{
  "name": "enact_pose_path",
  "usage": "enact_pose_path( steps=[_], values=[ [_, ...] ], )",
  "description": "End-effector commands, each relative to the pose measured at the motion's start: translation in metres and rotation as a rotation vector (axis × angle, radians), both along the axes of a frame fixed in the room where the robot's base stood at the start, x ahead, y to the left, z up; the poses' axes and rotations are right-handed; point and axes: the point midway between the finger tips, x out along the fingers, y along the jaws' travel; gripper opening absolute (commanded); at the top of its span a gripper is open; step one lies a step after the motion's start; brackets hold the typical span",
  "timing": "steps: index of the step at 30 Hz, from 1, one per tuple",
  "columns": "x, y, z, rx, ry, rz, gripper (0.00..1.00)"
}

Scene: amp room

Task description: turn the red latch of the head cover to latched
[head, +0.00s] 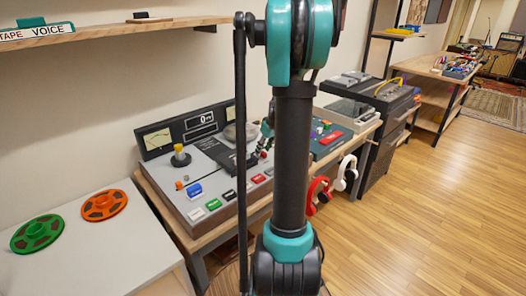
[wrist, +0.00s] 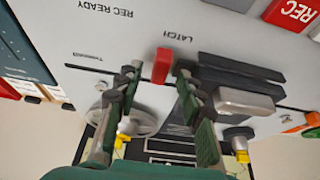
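The red latch (wrist: 162,65) is a small red block on the grey deck panel, beside the upside-down word LATCH in the wrist view. My gripper (wrist: 157,74) is open, with one fingertip on each side of the latch. The right fingertip looks close to it and the left one farther off; I cannot tell whether either touches. The dark head cover (wrist: 240,70) with a grey metal block lies just right of the latch. In the head view, my arm hides much of this area, and the tape machine (head: 205,180) stands on the bench.
A green reel (head: 37,233) and an orange reel (head: 104,205) lie on the white table at left. Coloured buttons line the machine's front. A yellow-topped spindle (head: 180,155) stands on the deck. Red headphones (head: 318,194) and white headphones hang from the bench.

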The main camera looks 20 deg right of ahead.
Motion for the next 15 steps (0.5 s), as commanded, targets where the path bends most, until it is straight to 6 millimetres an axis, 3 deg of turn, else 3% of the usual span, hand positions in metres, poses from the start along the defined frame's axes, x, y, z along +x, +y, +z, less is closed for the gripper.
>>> enact_pose_path(
  steps=[6, 15],
  values=[
    [0.0048, 0.0019, -0.0125, 0.0, 0.0, 0.0, 0.38],
    [0.0051, 0.002, -0.0134, 0.0, 0.0, -0.001, 0.37]
  ],
)
